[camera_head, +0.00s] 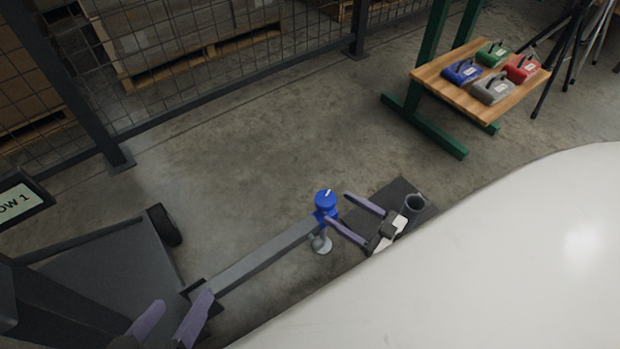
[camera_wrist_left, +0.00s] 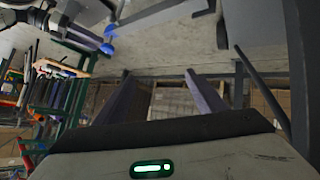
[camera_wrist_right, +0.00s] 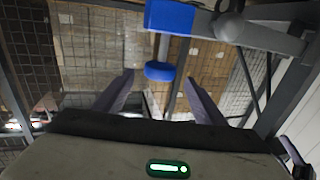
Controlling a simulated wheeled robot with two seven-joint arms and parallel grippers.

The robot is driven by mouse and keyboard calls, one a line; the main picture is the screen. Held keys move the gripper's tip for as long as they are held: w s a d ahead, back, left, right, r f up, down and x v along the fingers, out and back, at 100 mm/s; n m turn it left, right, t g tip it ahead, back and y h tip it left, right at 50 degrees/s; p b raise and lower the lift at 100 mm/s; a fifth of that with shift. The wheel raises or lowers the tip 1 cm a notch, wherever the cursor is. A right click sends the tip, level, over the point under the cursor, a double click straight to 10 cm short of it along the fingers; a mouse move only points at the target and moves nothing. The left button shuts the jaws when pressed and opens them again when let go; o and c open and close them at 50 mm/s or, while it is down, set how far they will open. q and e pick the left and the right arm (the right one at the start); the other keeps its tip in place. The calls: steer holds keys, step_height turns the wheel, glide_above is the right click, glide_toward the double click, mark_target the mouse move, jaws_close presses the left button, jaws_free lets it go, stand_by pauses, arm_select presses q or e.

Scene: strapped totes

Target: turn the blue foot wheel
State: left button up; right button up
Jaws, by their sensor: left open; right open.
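The blue foot wheel (camera_head: 326,198) is a round cap with a white mark, on top of a blue collar (camera_head: 325,215) at the end of a grey beam. A grey round foot (camera_head: 321,244) is below. My right gripper (camera_head: 339,209) is open just right of the wheel, its fingers pointing at it; I cannot tell whether they touch. In the right wrist view the wheel (camera_wrist_right: 160,70) shows between the open fingers (camera_wrist_right: 159,76), with nothing gripped. My left gripper (camera_head: 183,299) is open and empty at lower left. Small blue parts show in the left wrist view (camera_wrist_left: 108,48).
The grey beam (camera_head: 262,258) runs to a dark wheeled base (camera_head: 110,285) at left. A wooden bench (camera_head: 450,88) with several coloured totes stands upper right. A mesh fence (camera_head: 220,75) lines the back. My white body fills the lower right. The middle floor is clear.

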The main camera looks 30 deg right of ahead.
mark_target(316, 194)
steer(key=shift+w+f, duration=0.2)
arm_select(q)
steer(key=shift+d+r+h+b, duration=0.5)
steer(key=shift+d+r+b, duration=0.15)
steer(key=shift+r+b, duration=0.25)
arm_select(e)
steer(key=x, duration=0.9)
steer(key=shift+w+a, duration=0.25)
steer(key=shift+w, duration=0.05)
arm_select(q)
steer(key=shift+t, duration=0.3)
arm_select(e)
steer(key=shift+c, duration=0.2)
steer(key=c, duration=1)
